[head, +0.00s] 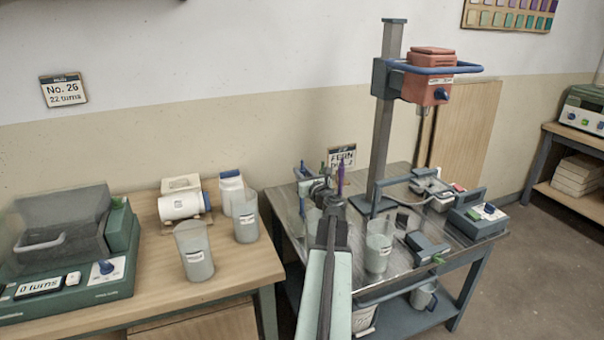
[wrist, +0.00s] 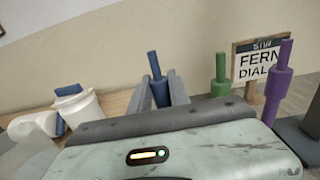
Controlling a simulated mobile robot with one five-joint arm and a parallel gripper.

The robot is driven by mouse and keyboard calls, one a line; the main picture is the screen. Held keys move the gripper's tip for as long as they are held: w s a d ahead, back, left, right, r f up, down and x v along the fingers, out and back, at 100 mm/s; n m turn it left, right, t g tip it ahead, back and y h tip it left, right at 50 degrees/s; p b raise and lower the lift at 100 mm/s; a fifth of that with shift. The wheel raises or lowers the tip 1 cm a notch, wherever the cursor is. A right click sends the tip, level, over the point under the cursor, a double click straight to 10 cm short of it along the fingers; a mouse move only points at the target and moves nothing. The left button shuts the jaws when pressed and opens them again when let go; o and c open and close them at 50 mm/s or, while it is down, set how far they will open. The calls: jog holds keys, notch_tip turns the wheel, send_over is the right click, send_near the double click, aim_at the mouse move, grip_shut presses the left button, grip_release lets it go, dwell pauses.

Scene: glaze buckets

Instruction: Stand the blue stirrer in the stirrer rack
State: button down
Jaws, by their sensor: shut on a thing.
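The blue stirrer (wrist: 154,66) is upright between the two fingers of my gripper (wrist: 165,92) in the wrist view, which are shut on it. Its lower end is hidden behind my wrist. A green stirrer (wrist: 220,70) and a purple stirrer (wrist: 280,70) stand to its right. In the head view the purple stirrer (head: 340,179) shows beside my gripper (head: 304,184), over the back left of the metal table. The stirrer rack cannot be made out clearly; my arm covers that area, and whether the blue stirrer touches it cannot be told.
A sign (wrist: 254,62) stands behind the stirrers. A clear beaker (head: 379,247) stands on the metal table (head: 410,262), right of my arm, near a tall mixer post (head: 388,110).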

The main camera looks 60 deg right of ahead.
jog(key=shift+f+b, duration=0.65)
jog(key=shift+f, duration=0.1)
jog(key=c, duration=1.1)
grip_release()
jog(key=shift+c, duration=0.2)
jog(key=shift+s, duration=0.1)
jog(key=v, duration=0.7)
jog(key=shift+s+a, duration=0.2)
jog(key=shift+s, duration=0.1)
jog(key=shift+r, duration=0.1)
